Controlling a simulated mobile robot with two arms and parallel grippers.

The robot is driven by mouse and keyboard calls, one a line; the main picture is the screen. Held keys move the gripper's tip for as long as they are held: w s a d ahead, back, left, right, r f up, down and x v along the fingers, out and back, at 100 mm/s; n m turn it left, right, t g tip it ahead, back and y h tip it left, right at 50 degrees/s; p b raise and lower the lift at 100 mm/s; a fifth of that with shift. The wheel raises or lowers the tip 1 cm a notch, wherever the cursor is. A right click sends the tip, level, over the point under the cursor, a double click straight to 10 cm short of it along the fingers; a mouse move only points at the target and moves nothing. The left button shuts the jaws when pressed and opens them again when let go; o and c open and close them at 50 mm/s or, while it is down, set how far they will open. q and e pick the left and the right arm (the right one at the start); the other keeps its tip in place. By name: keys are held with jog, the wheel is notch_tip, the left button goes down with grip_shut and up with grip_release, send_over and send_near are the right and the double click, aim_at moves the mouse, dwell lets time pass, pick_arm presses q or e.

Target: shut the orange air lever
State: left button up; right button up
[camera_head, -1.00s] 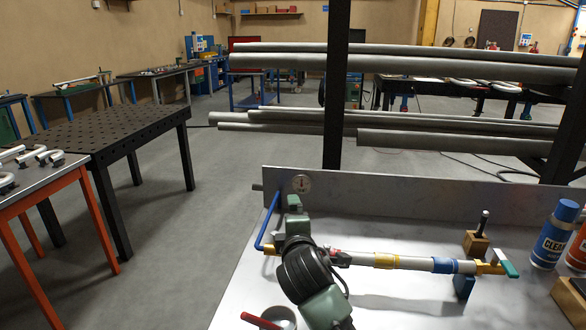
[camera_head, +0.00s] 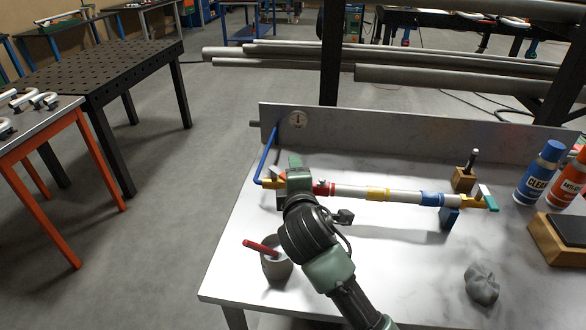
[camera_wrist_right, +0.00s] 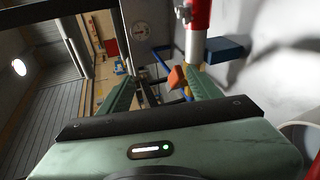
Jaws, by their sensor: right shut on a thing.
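The orange air lever (camera_wrist_right: 177,78) shows between the fingers of my right gripper (camera_wrist_right: 160,80) in the right wrist view, close to the right-hand finger. In the head view my right gripper (camera_head: 284,172) is at the left end of the pipe, by the yellow valve fitting (camera_head: 268,183) under the blue hose (camera_head: 267,155). It is shut on the lever; its grip is partly hidden by the gripper body. The pipe (camera_head: 350,190) has a red collar, a yellow band and a blue band. My left gripper is not in view.
A gauge (camera_head: 298,119) is on the upright back plate. A cup (camera_head: 276,267) with a red-handled tool stands at the front left. A green lever (camera_head: 488,198) is at the pipe's right end. A grey rag (camera_head: 482,284) and spray cans (camera_head: 540,172) are on the right.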

jog(key=s+r, duration=0.2)
jog(key=s, duration=0.1)
jog(key=shift+r+p, duration=0.2)
jog(key=shift+p, duration=0.15)
jog(key=shift+c, duration=1.2)
jog(key=shift+s+d+f, duration=0.1)
jog(key=shift+s+f, duration=0.25)
jog(key=shift+s, duration=0.1)
jog(key=shift+p, duration=0.3)
jog(key=shift+p, duration=0.4)
